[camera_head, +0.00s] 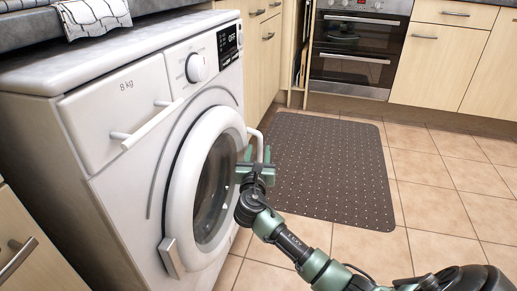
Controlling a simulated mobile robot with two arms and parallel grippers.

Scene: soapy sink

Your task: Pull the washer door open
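The white washer (110,110) stands at the left. Its round door (182,195) has a white rim and dark glass and looks shut or nearly so. The white door handle (259,142) sticks out from the rim's right side. My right gripper (257,155) is at this handle, with its green fingers apart on either side of the bar. The handle's lower part is hidden by the gripper. I cannot tell whether the fingers touch it. My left gripper is out of view.
A detergent drawer (118,112) with a bar handle and a knob (196,68) are above the door. A dark mat (325,165) lies on the tiled floor to the right. An oven (355,48) and cabinets stand behind. Floor before the washer is otherwise clear.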

